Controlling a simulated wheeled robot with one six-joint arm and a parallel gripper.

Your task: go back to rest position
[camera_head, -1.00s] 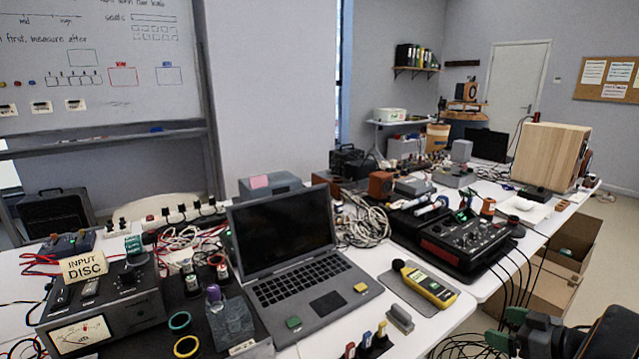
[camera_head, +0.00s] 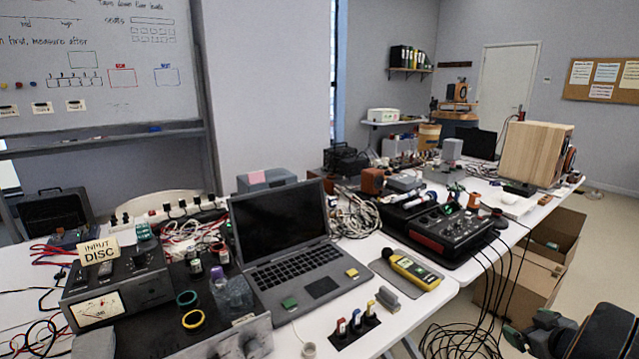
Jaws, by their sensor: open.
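My gripper (camera_head: 526,328) shows at the lower right, at the end of my dark arm, with dark greenish fingers. It is open, and I see nothing between the fingers. It is to the right of the white table, in front of the cardboard boxes in the picture. Part of my arm is cut off by the right and bottom edges.
An open laptop (camera_head: 308,262) stands mid-table, with a yellow meter (camera_head: 415,271) and a black mixer (camera_head: 452,226) to its right. An amplifier (camera_head: 112,285) is at left. Black cables (camera_head: 487,290) hang off the table by cardboard boxes (camera_head: 545,255). Floor shows at right.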

